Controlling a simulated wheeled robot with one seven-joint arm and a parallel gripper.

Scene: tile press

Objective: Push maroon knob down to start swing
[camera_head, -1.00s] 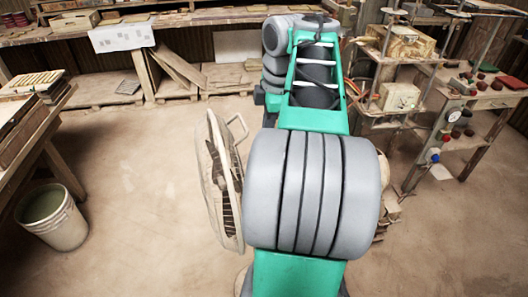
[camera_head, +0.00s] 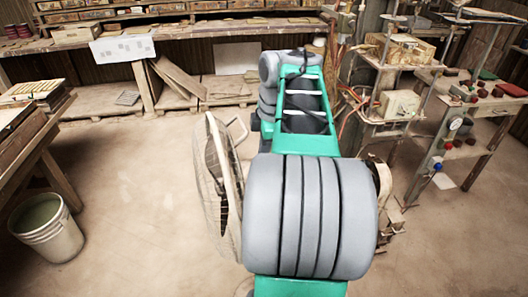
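A wooden press bench (camera_head: 490,108) stands at the right. Several dark red, knob-like pieces lie on its top, one of them a small round piece (camera_head: 482,93). I cannot tell which of the dark red pieces is the maroon knob. My teal and grey arm fills the middle of the view and reaches away from me. My gripper is not visible.
A round fan-like cage (camera_head: 218,185) stands just left of my arm. A bucket (camera_head: 48,232) is at the lower left, beside a table (camera_head: 45,150). A rack with boxes (camera_head: 398,104) stands left of the press bench. The floor (camera_head: 130,190) between is clear.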

